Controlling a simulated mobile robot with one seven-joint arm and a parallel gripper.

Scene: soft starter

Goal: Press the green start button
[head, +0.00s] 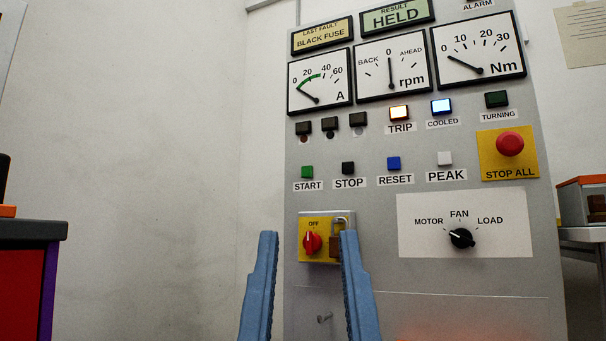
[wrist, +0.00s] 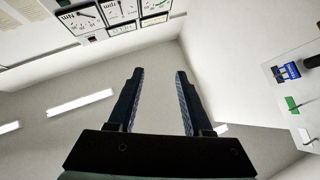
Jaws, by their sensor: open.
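In the wrist view my gripper (wrist: 156,72) is also open with nothing between the fingers; the START button cannot be made out there.
A red OFF switch (head: 311,243) with a padlock (head: 339,245) appears between the fingers. The TRIP lamp (head: 399,112) and COOLED lamp (head: 441,106) are lit. A red STOP ALL button (head: 509,144) and a black selector knob (head: 461,238) are at the right. The wall at left is bare.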

